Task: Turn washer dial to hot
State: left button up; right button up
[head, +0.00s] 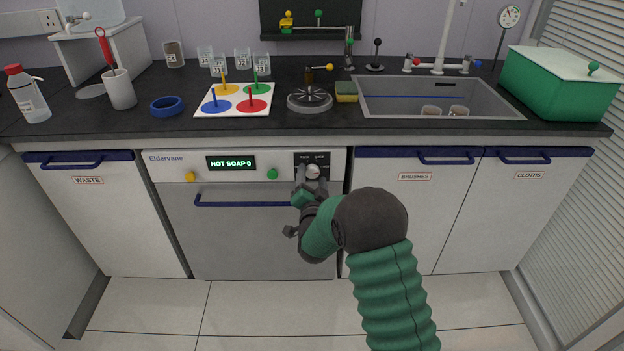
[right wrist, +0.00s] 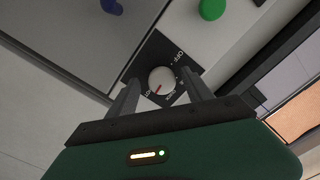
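The washer (head: 262,230) is a white-and-grey front under the counter, and its green display (head: 231,163) reads "HOT SOAP 0". The dial (head: 313,171) is a round white knob on a black plate at the right end of the panel. In the right wrist view the dial (right wrist: 161,80) has a red mark pointing to the lower left, towards a small label that seems to read "HOT". My right gripper (head: 312,181) is at the dial. Its fingers (right wrist: 161,78) are open, one on each side of the dial, with visible gaps. My left gripper is not in view.
A yellow button (head: 190,176) and a green button (head: 272,174) sit left of the dial. A blue handle (head: 243,204) runs below the panel. The counter edge (head: 300,142) overhangs above. Blue-handled cabinets (head: 418,200) stand to the right. The floor in front is clear.

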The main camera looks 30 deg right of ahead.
jog(key=shift+r, duration=0.1)
jog(key=p+v, duration=0.3)
jog(key=v, duration=1.4)
jog(key=shift+p, duration=0.35)
jog(key=shift+w, duration=0.1)
